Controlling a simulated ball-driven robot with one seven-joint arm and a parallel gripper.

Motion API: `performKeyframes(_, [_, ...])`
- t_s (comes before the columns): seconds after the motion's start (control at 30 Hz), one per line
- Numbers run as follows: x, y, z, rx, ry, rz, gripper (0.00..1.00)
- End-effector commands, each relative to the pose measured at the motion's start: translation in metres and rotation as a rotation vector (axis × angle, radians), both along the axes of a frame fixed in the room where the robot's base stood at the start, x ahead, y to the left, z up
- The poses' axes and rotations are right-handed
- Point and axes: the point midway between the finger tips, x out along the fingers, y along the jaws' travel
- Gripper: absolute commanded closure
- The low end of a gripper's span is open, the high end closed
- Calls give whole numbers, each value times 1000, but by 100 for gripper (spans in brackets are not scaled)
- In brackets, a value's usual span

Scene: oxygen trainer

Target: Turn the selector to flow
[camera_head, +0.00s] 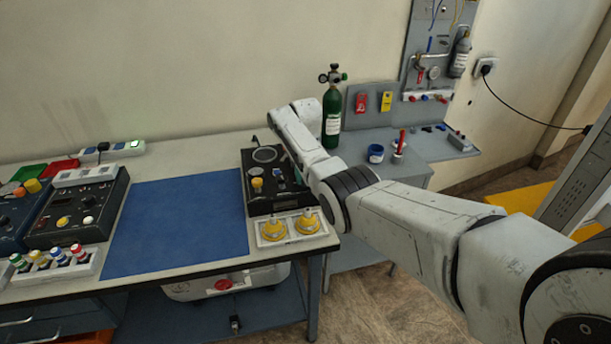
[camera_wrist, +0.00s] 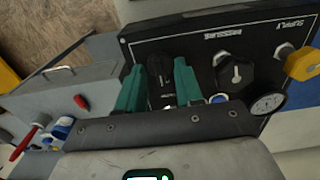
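The oxygen trainer is a black panel box (camera_head: 262,208) on the right end of the bench, with a yellow knob (camera_head: 257,183) on its face. In the wrist view the panel (camera_wrist: 190,45) appears upside down, with SUPPLY and PRESSURE labels. A dark elongated control (camera_wrist: 158,92), likely the selector, shows between the two teal fingers of my gripper (camera_wrist: 158,85). The fingers are apart, one on either side of it; I cannot tell whether they touch it. Its setting and label are not readable.
Beside the selector are a black knob (camera_wrist: 234,70), a yellow knob (camera_wrist: 302,63) and a round gauge (camera_wrist: 268,103). Two yellow pieces sit in a white tray (camera_head: 323,238) in front of the box. A green cylinder (camera_head: 332,115) stands behind. The blue mat (camera_head: 178,220) is clear.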

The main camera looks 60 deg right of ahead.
Motion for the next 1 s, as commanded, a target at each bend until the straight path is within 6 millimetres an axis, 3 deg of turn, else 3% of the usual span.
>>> performKeyframes(0.17, [1, 0, 20, -2, -4, 1, 64])
performKeyframes(0.6, [1, 0, 95, -2, -2, 0, 64])
performKeyframes(1.0, [1, 0, 107, 0, 0, 0, 64])
